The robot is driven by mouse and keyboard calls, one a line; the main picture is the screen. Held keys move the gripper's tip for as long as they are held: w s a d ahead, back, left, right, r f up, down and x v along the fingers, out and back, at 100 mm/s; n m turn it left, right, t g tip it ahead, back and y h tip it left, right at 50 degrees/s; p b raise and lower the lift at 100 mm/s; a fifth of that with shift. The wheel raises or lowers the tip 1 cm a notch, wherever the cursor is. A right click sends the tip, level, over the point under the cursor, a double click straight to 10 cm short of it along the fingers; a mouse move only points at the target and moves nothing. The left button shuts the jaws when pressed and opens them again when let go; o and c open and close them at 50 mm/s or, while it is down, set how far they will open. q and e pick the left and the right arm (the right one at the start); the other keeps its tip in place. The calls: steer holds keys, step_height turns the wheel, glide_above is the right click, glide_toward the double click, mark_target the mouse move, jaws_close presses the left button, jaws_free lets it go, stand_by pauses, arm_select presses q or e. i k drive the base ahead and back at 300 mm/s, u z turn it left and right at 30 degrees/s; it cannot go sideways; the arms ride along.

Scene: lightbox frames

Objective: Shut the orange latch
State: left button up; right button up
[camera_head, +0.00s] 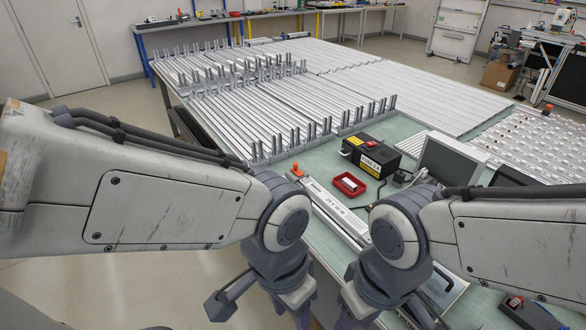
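A small orange latch (296,170) shows at the far left end of a long white and silver lightbox frame piece (336,206), which lies on the green table. The latch appears to stick up above the frame's end; its exact angle is too small to tell. My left gripper (298,305) hangs down at the bottom edge, left of the frame and well short of the latch. My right gripper (385,304) hangs down at the bottom edge, over the near part of the frame and hiding it. Both fingertips are cut off or hidden, so their opening cannot be seen.
A red tray (349,184) with a white item and a black and yellow box (370,155) stand right of the frame. A grey panel (449,161) stands farther right. Rows of metal profiles (262,101) with upright pegs fill the table behind. A dark device (527,311) lies at the lower right.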

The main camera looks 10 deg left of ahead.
mark_target(298, 173)
steer(key=k, duration=1.2)
steer(key=u, duration=0.6)
steer(key=i, duration=0.6)
steer(key=u, duration=0.35)
steer(key=i, duration=1.35)
steer(key=z, duration=0.85)
